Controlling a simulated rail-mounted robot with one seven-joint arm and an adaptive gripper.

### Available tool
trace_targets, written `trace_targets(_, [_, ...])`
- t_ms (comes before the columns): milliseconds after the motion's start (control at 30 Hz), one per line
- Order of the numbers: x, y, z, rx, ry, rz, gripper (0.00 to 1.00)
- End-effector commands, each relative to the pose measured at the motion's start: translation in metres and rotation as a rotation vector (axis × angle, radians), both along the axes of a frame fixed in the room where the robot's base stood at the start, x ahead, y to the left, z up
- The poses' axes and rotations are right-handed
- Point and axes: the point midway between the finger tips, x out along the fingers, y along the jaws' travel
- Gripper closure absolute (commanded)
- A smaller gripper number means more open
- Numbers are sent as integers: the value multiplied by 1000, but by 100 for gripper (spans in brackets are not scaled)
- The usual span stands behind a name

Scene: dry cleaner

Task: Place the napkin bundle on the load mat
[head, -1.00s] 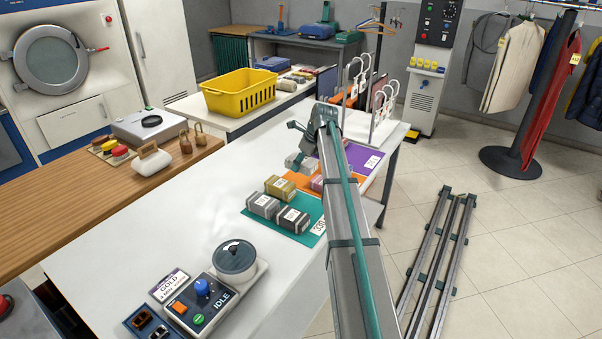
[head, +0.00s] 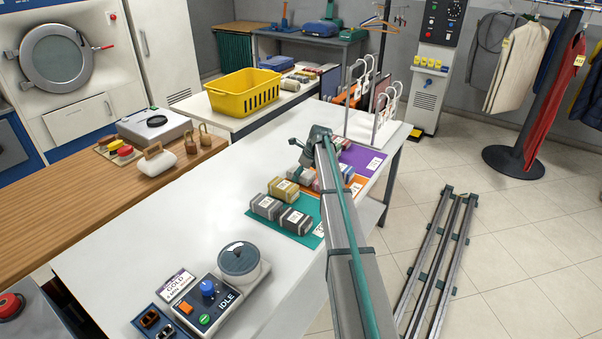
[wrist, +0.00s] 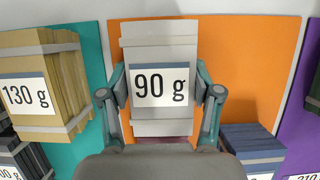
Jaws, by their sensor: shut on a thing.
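My gripper (wrist: 160,98) is shut on a pale grey-white bundle (wrist: 158,50) with a "90 g" label, one finger on each side. In the wrist view the bundle is over the orange mat (wrist: 262,50); I cannot tell whether it touches anything below. In the head view my arm reaches over the white table's far right part, and the gripper (head: 304,160) is small and partly hidden. The load mat carries no readable name; teal (head: 308,238), orange (head: 357,186) and purple (head: 362,160) mats lie in a row.
A tan "130 g" bundle (wrist: 40,80) and grey bundles (head: 266,206) sit on the teal mat. A dark blue bundle (wrist: 252,142) is right of my gripper. A control box (head: 208,300) reading "IDLE" stands nearer. White hanger racks (head: 385,105) stand behind.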

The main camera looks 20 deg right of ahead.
Motion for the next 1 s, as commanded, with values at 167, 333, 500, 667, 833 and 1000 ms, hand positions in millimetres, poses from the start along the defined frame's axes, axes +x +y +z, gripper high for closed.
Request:
trace_targets(167, [0,0,-3,0,0,0,78])
trace_targets(333, [0,0,-4,0,0,0,78])
trace_targets(500, [0,0,-6,0,0,1,21])
trace_targets(667, [0,0,-6,0,0,1,11])
trace_targets(833, [0,0,-6,0,0,1,11])
trace_targets(1000, [-1,-1,-1,-1,-1,1,11])
